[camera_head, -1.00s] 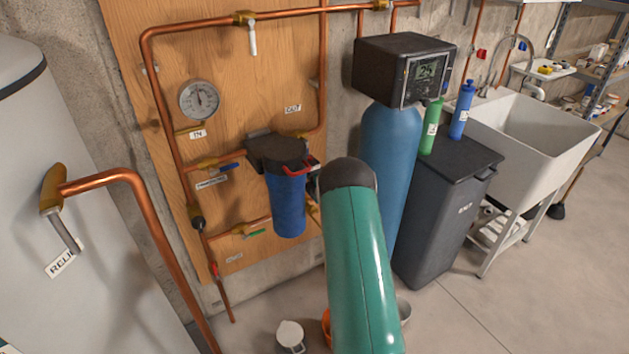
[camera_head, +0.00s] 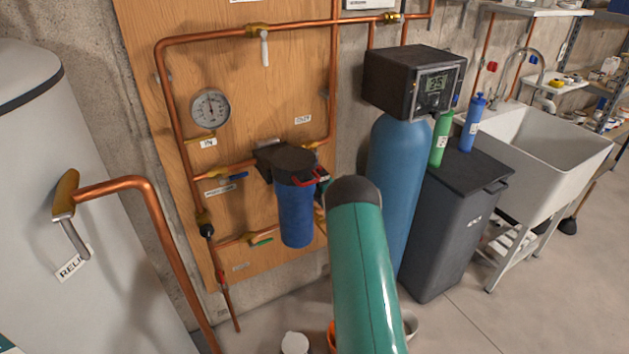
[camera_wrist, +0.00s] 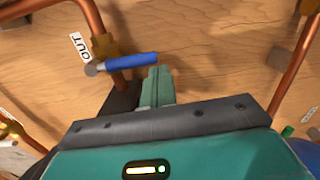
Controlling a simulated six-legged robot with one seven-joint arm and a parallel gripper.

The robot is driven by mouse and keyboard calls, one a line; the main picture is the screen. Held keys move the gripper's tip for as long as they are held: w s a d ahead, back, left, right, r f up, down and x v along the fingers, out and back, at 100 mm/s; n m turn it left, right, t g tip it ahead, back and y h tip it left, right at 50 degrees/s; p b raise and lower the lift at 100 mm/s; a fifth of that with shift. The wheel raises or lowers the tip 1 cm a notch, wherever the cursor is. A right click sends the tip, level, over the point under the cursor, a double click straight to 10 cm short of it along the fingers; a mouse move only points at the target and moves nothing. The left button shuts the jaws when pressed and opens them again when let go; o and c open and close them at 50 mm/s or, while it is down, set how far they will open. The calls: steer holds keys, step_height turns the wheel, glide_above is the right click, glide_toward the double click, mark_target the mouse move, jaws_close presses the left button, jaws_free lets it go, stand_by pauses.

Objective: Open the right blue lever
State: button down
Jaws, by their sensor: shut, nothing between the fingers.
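In the wrist view, the right blue lever (camera_wrist: 130,62) sits on a brass valve (camera_wrist: 104,47) beside the OUT tag (camera_wrist: 78,46). It extends sideways from its pivot, across the copper pipe. My gripper (camera_wrist: 156,85) is shut and empty. Its fingertips are close to the lever's free end, just below it in this picture. I cannot tell whether they touch. In the head view, my green arm and the filter housing (camera_head: 296,212) hide most of the right lever and gripper. The left blue lever (camera_head: 238,176) lies along its pipe by the filter.
A pressure gauge (camera_head: 210,109) and copper pipes are mounted on the wooden panel (camera_head: 265,95). A blue softener tank (camera_head: 396,180) stands close to the right of my arm. A grey tank (camera_head: 30,200) is at left. Open floor shows at lower right.

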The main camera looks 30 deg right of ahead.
steer(key=shift+d+n, duration=0.3)
steer(key=d+r+n, duration=0.6)
steer(key=d+n, duration=0.4)
steer(key=n, duration=0.6)
steer(key=shift+s+r+t+y, duration=0.3)
steer(key=shift+r, duration=0.1)
stand_by(0.5)
